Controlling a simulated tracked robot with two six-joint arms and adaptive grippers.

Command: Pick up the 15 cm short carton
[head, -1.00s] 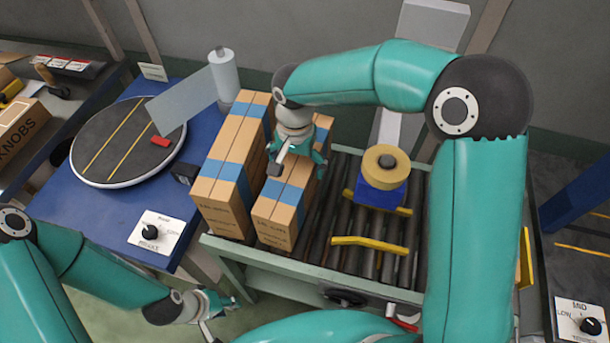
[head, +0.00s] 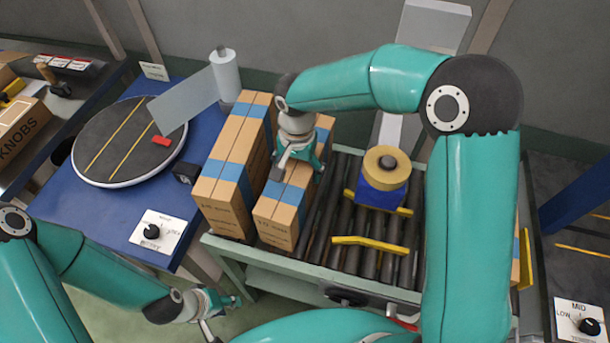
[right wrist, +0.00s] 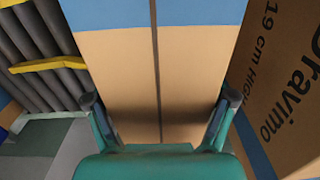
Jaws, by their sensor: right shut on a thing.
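The short carton (head: 280,208) is brown with blue tape and stands on the roller conveyor in the head view. My right gripper (head: 298,168) is over its top, shut on it with one finger on each side. In the right wrist view the short carton (right wrist: 128,75) fills the space between the fingertips (right wrist: 160,105). A taller carton (head: 222,190) stands close on its left; in the right wrist view its side (right wrist: 285,90) reads "19 cm High". My left gripper (head: 222,303) hangs low in front of the conveyor, away from the cartons; its jaw opening is unclear.
On the conveyor (head: 330,225) to the right are yellow bars (head: 370,244) and a blue block (head: 381,194) with a tape roll (head: 387,166). A blue table (head: 185,205) with a round turntable (head: 100,165) is at the left. Some rollers between are clear.

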